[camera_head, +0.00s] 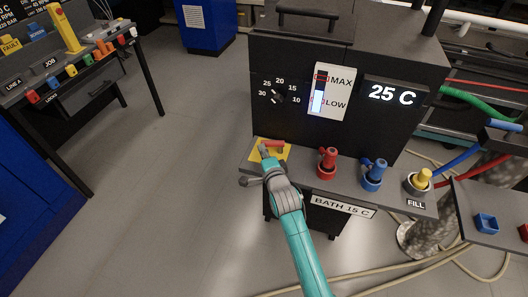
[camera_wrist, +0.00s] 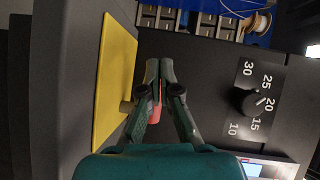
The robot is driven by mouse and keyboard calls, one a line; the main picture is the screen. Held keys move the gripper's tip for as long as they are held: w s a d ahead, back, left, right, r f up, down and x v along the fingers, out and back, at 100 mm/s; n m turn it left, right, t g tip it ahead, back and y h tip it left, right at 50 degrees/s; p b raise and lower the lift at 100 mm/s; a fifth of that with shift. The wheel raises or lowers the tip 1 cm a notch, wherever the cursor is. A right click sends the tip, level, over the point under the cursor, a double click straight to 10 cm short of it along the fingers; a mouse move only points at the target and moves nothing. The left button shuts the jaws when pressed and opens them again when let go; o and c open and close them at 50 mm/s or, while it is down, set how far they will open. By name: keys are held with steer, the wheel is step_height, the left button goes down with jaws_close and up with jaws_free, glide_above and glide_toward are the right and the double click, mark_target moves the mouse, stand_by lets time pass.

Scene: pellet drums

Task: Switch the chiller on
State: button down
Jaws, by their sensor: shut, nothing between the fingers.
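The chiller (camera_head: 345,130) is a dark box with a lit display (camera_head: 392,95) reading 25 C. At the left of its front ledge is a yellow plate (camera_head: 285,156) with a red switch handle (camera_head: 276,144) lying roughly sideways in the head view. The plate (camera_wrist: 115,75) also shows in the wrist view, with part of the red handle (camera_wrist: 157,92) seen between my finger links. My gripper (camera_head: 264,149) is shut and empty, its tips at the handle's left end. I cannot tell whether they touch it. My fingers hide part of the handle.
A numbered dial (camera_head: 277,97) and a MAX/LOW level gauge (camera_head: 319,92) are on the chiller front. Red (camera_head: 327,163) and blue (camera_head: 373,175) valves and a yellow FILL cap (camera_head: 423,179) stand right along the ledge. Hoses lie on the floor at right.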

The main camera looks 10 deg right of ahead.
steer(key=shift+w+a+m+h, duration=0.1)
steer(key=shift+w+m+h, duration=0.45)
steer(key=shift+h, duration=0.4)
steer(key=shift+w+a+m+h, duration=0.1)
steer(key=shift+w+m+h, duration=0.2)
steer(key=shift+m+h, duration=0.55)
steer(key=shift+w, duration=0.2)
steer(key=shift+w+r, duration=0.15)
steer(key=shift+w, duration=0.15)
steer(key=shift+s, duration=0.1)
